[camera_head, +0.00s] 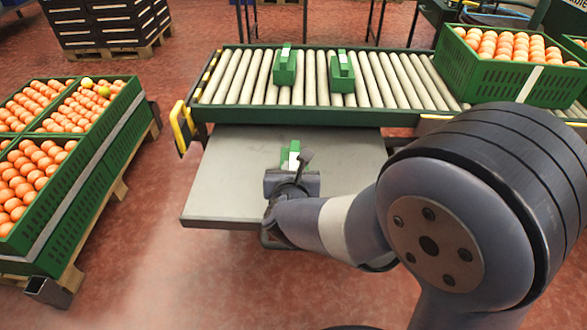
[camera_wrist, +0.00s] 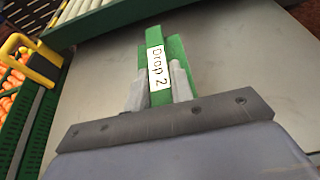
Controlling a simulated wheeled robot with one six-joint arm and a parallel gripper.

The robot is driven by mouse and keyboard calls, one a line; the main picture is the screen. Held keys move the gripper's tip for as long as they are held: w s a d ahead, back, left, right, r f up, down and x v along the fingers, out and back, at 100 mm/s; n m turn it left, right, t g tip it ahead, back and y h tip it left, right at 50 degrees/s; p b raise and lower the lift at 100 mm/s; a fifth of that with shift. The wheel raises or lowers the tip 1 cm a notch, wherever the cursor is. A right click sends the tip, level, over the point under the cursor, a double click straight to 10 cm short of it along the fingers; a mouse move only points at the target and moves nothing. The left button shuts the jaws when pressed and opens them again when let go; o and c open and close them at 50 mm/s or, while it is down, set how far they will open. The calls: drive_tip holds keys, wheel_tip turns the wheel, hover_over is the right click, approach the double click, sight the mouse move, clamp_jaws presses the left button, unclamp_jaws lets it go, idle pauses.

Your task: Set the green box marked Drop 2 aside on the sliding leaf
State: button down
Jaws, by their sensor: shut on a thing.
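The green box marked Drop 2 (camera_wrist: 156,66) is between the two fingers of my gripper (camera_wrist: 159,85), its white label facing up in the wrist view. My gripper is shut on it. In the head view the same box (camera_head: 290,156) shows just beyond my gripper (camera_head: 291,172), over the grey sliding leaf (camera_head: 225,179). The wrist view also shows the leaf (camera_wrist: 235,65) around and below the box. I cannot tell whether the box touches the leaf. My gripper hides the box's near end in the head view.
Two green boxes (camera_head: 285,68) (camera_head: 342,75) stand on the roller conveyor (camera_head: 235,80) behind the leaf. A green crate of oranges (camera_head: 520,83) sits on its right end. Crates of oranges (camera_head: 110,135) stand on the left. The leaf's left part is clear. A yellow handle (camera_head: 180,125) marks its back left.

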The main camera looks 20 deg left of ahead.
drive_tip(key=c, duration=1.3)
unclamp_jaws()
drive_tip(key=shift+o, duration=0.2)
drive_tip(key=shift+r+p, duration=0.15)
drive_tip(key=shift+p, duration=0.2)
drive_tip(key=p+v, duration=0.2)
drive_tip(key=v, duration=1)
drive_tip(key=shift+p, duration=0.35)
